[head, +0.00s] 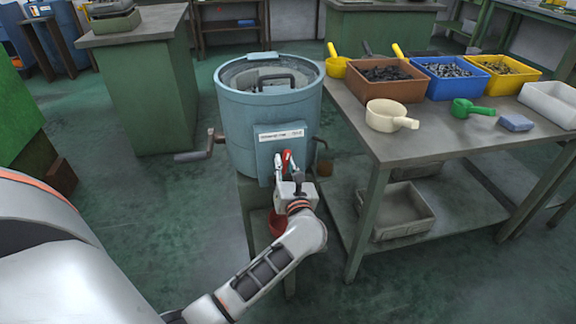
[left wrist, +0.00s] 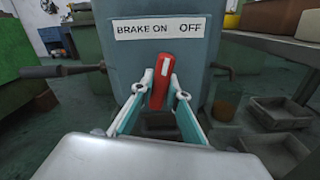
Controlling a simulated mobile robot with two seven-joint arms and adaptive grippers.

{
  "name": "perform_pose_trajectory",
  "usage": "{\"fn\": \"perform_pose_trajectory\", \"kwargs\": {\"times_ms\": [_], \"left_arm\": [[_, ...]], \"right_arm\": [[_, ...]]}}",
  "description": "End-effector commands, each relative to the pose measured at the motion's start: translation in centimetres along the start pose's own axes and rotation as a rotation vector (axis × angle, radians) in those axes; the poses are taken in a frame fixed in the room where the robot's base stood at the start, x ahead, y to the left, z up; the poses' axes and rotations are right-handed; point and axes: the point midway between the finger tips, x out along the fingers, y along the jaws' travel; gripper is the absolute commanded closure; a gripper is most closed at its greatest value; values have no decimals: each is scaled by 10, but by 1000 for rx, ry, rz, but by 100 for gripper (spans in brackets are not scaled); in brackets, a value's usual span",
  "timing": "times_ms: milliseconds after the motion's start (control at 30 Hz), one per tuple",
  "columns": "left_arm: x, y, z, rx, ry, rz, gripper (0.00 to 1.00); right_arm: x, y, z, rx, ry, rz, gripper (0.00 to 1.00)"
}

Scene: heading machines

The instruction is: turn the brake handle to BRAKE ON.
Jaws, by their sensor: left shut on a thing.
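The brake handle (left wrist: 162,80) is a red lever with a white mark on top, on the front of the blue drum machine (head: 240,120). It stands nearly upright, leaning slightly right, below the label plate (left wrist: 160,27) that reads BRAKE ON on the left and OFF on the right. In the head view the red handle (head: 287,158) shows between my fingers. My left gripper (left wrist: 161,88) is shut on it, one finger on each side; it also shows in the head view (head: 285,163). My right gripper is out of view.
A crank handle (head: 192,156) sticks out left of the drum, and a spout (head: 322,143) with a brown can sits right. A red bowl (head: 277,222) is below my gripper. A workbench (head: 380,140) with bins and scoops stands right.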

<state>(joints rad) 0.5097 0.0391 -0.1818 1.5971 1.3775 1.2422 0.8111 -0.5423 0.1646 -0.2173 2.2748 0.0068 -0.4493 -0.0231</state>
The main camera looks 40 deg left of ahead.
Motion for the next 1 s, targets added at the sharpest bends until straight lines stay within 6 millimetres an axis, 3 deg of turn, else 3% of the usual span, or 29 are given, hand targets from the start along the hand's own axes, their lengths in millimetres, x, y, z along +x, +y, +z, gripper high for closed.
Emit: {"fn": "perform_pose_trajectory", "kwargs": {"times_ms": [33, 133, 500, 1000], "left_arm": [[-1, -1, -9, -37, 6, -1, 100], [-1, -2, -10, -131, 6, -1, 100], [-1, -2, -9, -470, 6, 0, 100], [-1, -2, -3, -745, 3, 0, 100]], "right_arm": [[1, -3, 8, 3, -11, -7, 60], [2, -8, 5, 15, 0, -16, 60], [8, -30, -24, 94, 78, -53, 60], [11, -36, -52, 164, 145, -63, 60]]}}
